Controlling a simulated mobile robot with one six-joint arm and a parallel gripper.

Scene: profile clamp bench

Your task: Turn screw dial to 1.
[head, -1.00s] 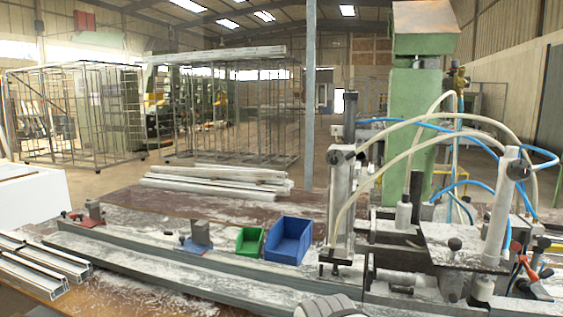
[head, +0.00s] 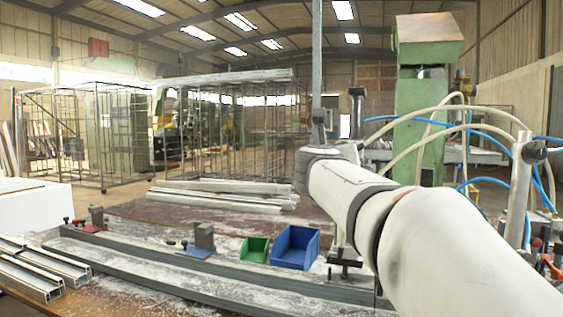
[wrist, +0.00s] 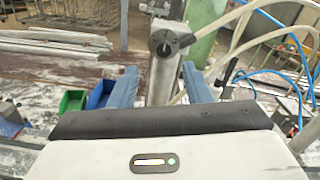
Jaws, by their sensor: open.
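A black round knob (wrist: 172,38) sits at the top of a grey metal post (wrist: 163,80) in the wrist view. It may be the screw dial; I cannot read any number on it. My gripper (wrist: 159,68) is open and empty, its two blue fingers pointing towards the post. The post shows between and beyond the fingers; whether they touch it I cannot tell. In the head view my arm covers that knob and most of the post, and the fingers are hidden. A dark T-shaped handle (head: 345,262) shows at the post's foot.
A second post (head: 520,190) with a black knob and looping blue and white hoses stand at the right. A green bin (head: 254,250) and a blue bin (head: 293,248) stand on the bench, left of the post. Metal profiles (head: 30,280) lie at the front left.

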